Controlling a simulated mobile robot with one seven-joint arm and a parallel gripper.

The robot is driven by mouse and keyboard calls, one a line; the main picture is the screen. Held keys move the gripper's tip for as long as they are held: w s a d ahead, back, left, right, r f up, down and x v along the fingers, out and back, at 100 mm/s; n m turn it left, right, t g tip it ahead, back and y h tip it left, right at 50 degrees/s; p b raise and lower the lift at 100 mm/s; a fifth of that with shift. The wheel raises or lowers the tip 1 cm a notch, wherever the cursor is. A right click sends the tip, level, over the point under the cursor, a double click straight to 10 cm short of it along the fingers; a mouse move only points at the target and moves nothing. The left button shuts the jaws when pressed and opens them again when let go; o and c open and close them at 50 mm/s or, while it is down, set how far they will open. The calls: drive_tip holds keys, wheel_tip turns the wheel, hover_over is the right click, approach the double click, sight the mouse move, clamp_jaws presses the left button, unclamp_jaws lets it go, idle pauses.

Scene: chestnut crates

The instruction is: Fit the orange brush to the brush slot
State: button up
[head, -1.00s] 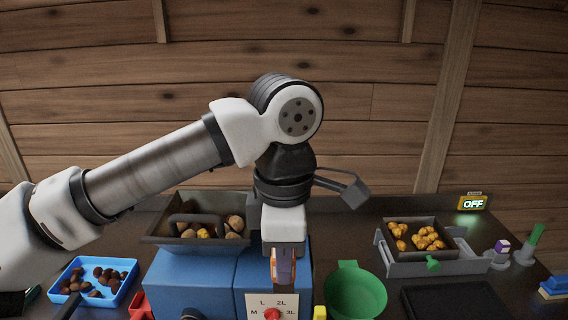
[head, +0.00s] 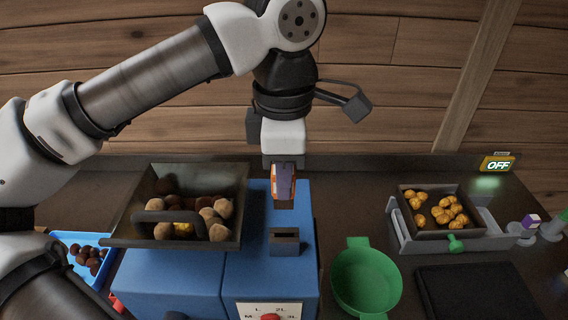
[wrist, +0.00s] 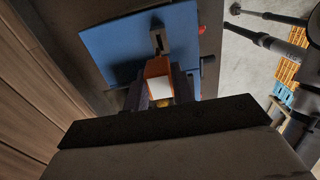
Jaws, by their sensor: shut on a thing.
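My gripper (head: 284,172) is shut on the orange brush (head: 284,191), which hangs below it over the blue machine in the head view. In the wrist view the brush (wrist: 159,80) shows between the fingers, with an orange frame and a pale face. The brush slot (head: 285,241) is a small dark grey block with an opening on top of the blue machine. In the head view the brush is above and a little behind the slot, apart from it. The slot (wrist: 159,39) also shows beyond the brush in the wrist view.
A dark hopper tray (head: 236,238) with chestnuts sits on the blue machine (head: 235,285) at left. A green funnel-like bowl (head: 392,285) stands right of it. A grey stand with a tray (head: 402,206) of peeled chestnuts is farther right, before an OFF sign (head: 498,163).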

sight(285, 208)
drive_tip(key=shift+f, duration=0.1)
drive_tip(key=shift+f+b, duration=2.65)
drive_tip(key=shift+f, duration=0.2)
drive_tip(key=shift+f+b, duration=2.5)
drive_tip(key=shift+f, duration=0.05)
drive_tip(key=o, duration=1.1)
drive_tip(key=shift+c, duration=0.2)
drive_tip(key=shift+r, duration=0.1)
wheel_tip(285, 208, up, 14)
drive_tip(key=shift+f, duration=0.15)
